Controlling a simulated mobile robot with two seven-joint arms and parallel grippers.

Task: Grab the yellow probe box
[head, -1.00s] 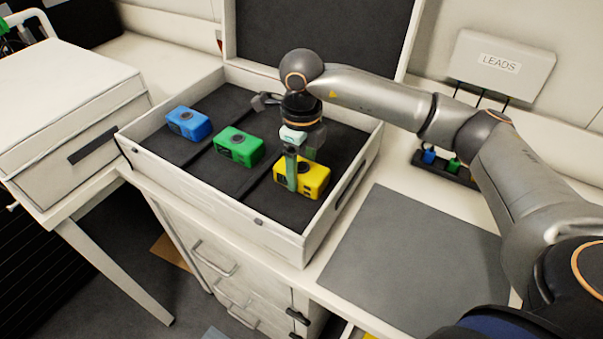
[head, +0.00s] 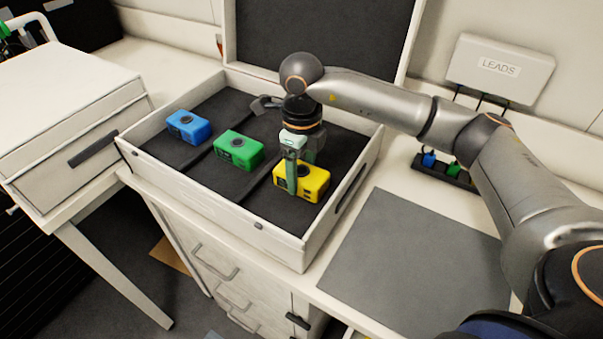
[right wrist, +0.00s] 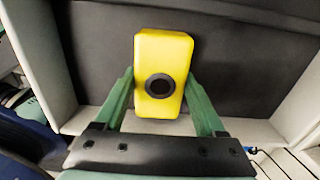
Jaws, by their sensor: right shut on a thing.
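The yellow probe box (head: 311,184) sits in the right part of the open, dark-lined case in the head view. It has a round dark knob or lens on top. My right gripper (head: 298,176) reaches down over it and is shut on its sides. In the right wrist view the yellow probe box (right wrist: 163,110) lies between the two green fingers of my right gripper (right wrist: 161,92), one on each side. Whether the box touches the case floor is hard to tell. My left gripper is not in view.
A green box (head: 238,150) and a blue box (head: 188,127) sit to the left in the same case (head: 215,204). The case has raised walls and an open lid behind. A grey mat (head: 415,262) lies clear to the right. A LEADS box (head: 500,68) is on the wall.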

